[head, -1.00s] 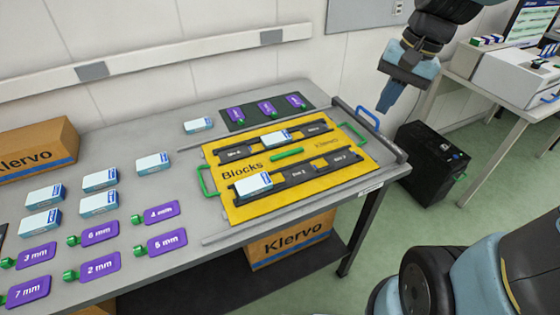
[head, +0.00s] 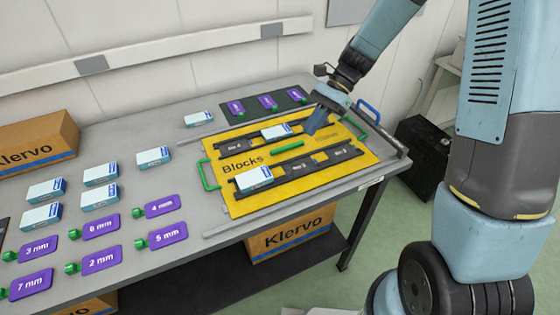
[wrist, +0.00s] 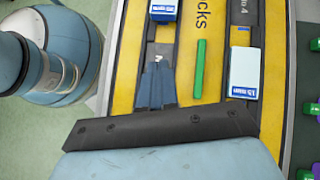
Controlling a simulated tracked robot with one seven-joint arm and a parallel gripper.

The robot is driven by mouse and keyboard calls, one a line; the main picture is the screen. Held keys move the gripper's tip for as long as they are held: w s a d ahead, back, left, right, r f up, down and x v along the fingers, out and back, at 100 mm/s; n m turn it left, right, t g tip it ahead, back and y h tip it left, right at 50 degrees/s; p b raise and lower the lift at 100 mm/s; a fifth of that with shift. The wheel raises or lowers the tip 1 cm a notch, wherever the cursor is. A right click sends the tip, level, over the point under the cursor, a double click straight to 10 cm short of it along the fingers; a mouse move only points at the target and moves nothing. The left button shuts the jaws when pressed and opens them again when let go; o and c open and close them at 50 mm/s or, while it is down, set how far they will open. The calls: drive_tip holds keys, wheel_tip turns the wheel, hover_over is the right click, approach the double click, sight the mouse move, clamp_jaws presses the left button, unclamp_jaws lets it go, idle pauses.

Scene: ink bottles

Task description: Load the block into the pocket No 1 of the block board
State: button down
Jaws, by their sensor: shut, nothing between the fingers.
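The yellow block board (head: 345,168) lies on the table with two dark rails. A white and blue block (head: 253,179) sits at the left end of the near rail, left of the No 2 label; it hides the label under it. I cannot tell whether it is fully seated. It also shows at the top of the wrist view (wrist: 163,9). A second block (head: 275,131) is in the middle of the far rail and in the wrist view (wrist: 244,72). My gripper (head: 311,131) is shut and empty above the board's right part, apart from both blocks; its fingers point down in the wrist view (wrist: 156,84).
Several loose blocks (head: 101,173) and purple tags (head: 100,262) cover the left of the table. A dark mat (head: 250,115) with purple tags lies behind the board. The board has green handles (head: 209,175), and a blue handle (head: 369,112) stands at the table's right end.

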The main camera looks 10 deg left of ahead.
sight(268, 175)
drive_tip(key=x, duration=0.9)
drive_tip(key=shift+s+f, duration=0.1)
drive_tip(key=shift+f, duration=0.05)
drive_tip(key=shift+s+a+f, duration=0.15)
drive_tip(key=shift+s+a, duration=0.4)
drive_tip(key=shift+a, duration=0.05)
drive_tip(key=shift+s+a+f, duration=0.2)
drive_tip(key=shift+s+a, duration=0.85)
drive_tip(key=shift+a, duration=0.05)
drive_tip(key=shift+s+a, duration=0.75)
drive_tip(key=shift+s, duration=0.1)
